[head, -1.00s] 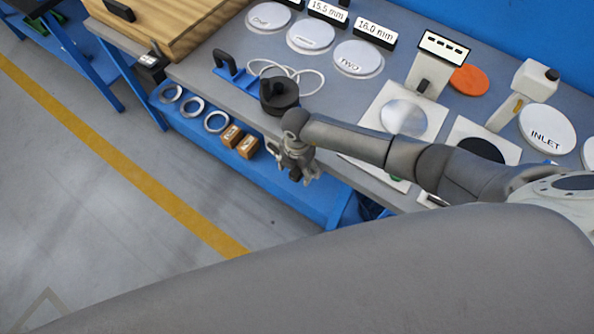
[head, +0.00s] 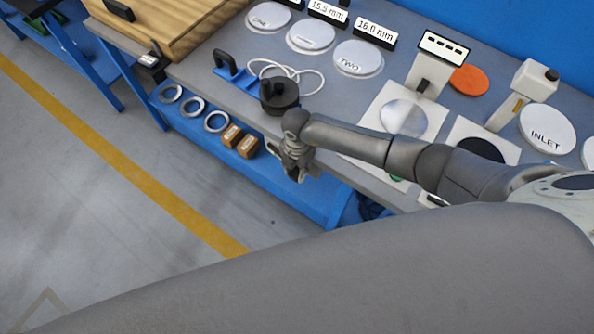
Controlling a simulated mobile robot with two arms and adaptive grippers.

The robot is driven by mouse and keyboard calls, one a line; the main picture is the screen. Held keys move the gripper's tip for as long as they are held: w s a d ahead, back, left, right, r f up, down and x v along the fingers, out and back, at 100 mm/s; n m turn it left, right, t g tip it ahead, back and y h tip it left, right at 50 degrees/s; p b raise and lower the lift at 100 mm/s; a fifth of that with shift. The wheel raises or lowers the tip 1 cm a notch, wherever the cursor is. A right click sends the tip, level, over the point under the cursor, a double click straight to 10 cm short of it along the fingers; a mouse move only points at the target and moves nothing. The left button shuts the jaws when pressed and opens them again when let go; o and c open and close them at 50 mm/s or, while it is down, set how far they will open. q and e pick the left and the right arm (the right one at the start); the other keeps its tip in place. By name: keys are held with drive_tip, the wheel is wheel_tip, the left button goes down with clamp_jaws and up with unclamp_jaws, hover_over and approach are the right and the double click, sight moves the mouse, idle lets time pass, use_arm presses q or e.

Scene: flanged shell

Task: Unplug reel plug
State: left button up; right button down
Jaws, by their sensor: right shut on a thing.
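A black round reel-like body (head: 279,96) with a knob on top sits near the front edge of the bench in the head view. A white cord (head: 313,82) lies in loops behind it. My right gripper (head: 291,172) is just in front of the bench edge, below the reel in the picture, and points down. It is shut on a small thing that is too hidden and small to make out. I cannot pick out the plug or a socket for certain. My left gripper is not in view.
A blue bracket with a black handle (head: 225,64) stands left of the reel. White discs (head: 357,58) and labels lie behind. Metal rings (head: 193,107) and brown blocks (head: 247,147) sit on the lower blue shelf. A white square plate (head: 376,108) lies right of the reel.

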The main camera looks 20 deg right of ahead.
sight(297, 171)
drive_tip(key=shift+r+p, duration=2.75)
drive_tip(key=shift+r, duration=0.3)
